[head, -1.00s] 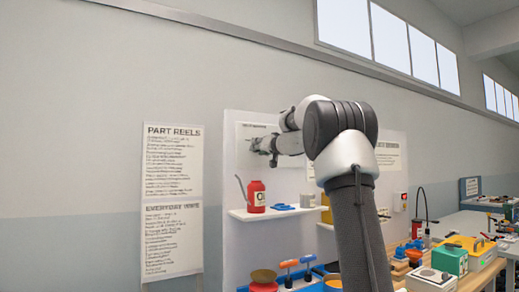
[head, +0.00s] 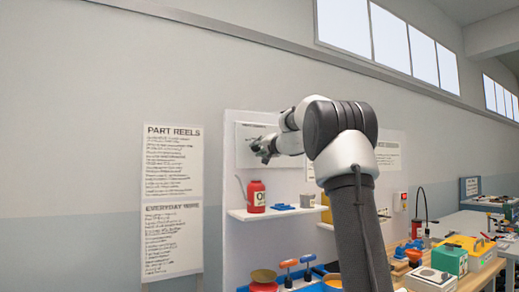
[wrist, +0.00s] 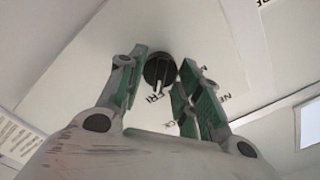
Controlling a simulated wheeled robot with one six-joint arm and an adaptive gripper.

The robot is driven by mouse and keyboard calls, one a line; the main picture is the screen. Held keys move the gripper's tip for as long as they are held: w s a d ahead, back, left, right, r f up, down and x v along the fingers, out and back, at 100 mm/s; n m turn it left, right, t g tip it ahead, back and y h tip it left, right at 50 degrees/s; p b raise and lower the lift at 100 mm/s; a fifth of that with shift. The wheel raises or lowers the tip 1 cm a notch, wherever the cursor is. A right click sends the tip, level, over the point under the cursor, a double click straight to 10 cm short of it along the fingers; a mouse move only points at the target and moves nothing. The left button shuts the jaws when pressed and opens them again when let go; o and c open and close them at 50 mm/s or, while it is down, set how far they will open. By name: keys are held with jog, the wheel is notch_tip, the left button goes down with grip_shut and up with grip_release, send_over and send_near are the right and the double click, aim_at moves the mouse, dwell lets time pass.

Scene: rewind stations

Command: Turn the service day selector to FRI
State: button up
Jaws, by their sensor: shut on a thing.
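The service day selector is a round black knob (wrist: 159,68) on a pale panel (wrist: 85,75), which also shows on the wall board in the head view (head: 243,155). A white mark on the knob points down in the wrist view, at or very near the printed FRI (wrist: 154,96). My gripper (wrist: 160,75) has its green-padded fingers on either side of the knob, shut on it. In the head view my gripper (head: 262,149) is at the panel, and the knob is hidden there.
Below the panel, a shelf (head: 275,214) holds a red oil can (head: 256,196), blue parts and a grey container. A bench below holds a yellow box (head: 465,250), a green box (head: 449,260) and several tools. Posters hang on the left wall, which has clear space around them.

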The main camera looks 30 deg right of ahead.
dwell(0.3)
jog(key=o, duration=1)
jog(key=s, duration=1.2)
jog(key=shift+d, duration=0.25)
